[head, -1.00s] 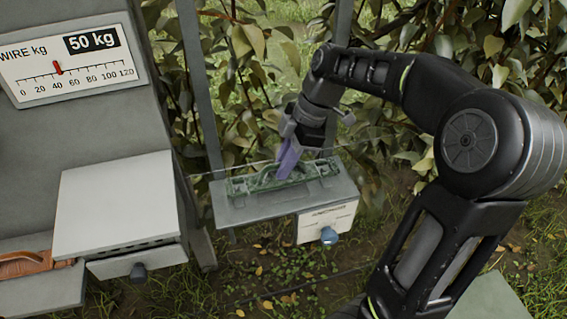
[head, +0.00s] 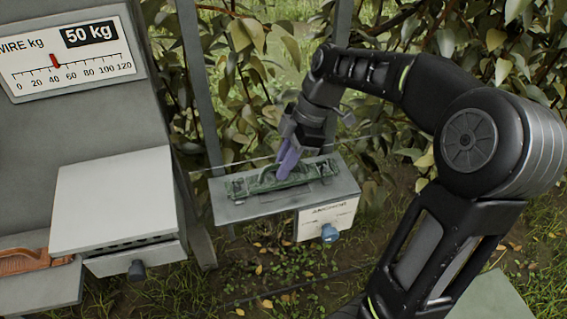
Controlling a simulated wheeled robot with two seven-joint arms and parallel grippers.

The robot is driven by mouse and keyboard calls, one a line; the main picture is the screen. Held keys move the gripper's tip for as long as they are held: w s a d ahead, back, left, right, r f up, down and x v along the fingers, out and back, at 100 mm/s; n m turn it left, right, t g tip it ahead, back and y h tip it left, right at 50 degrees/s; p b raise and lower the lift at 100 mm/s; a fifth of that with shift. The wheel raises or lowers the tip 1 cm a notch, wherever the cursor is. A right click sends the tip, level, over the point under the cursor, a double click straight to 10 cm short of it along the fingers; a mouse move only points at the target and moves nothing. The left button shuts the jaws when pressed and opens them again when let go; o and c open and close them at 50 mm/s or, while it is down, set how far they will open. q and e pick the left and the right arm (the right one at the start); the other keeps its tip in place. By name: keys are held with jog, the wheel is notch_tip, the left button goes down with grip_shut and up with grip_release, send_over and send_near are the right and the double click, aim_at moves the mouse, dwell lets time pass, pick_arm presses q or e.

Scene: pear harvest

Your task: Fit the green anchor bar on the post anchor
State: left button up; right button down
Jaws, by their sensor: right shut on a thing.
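The green anchor bar (head: 255,185) is a long, dark green piece with a raised handle in its middle. It lies lengthwise along the grey plate of the post anchor (head: 240,208), seemingly level with it; I cannot tell whether it is fully seated. My right gripper (head: 288,163), with purple fingers, reaches down from above and is shut on the bar's handle. The fingers hide part of the handle. My left gripper is not in view.
A grey cabinet with a wire gauge (head: 75,62) reading near 40 stands at the left. Below it are a pale box (head: 115,200) with a dark knob and an orange-brown handled piece (head: 25,261) on a shelf. A labelled box with a blue knob (head: 329,233) hangs under the anchor. Leafy branches stand behind.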

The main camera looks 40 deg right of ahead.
jog(key=shift+f+b, duration=0.4)
jog(key=shift+f, duration=0.05)
jog(key=c, duration=1.4)
grip_release()
jog(key=shift+o, duration=0.2)
jog(key=shift+r, duration=0.15)
jog(key=v, duration=0.7)
jog(key=shift+s+d+r, duration=0.1)
jog(key=shift+d+r, duration=0.1)
jog(key=shift+r, duration=0.1)
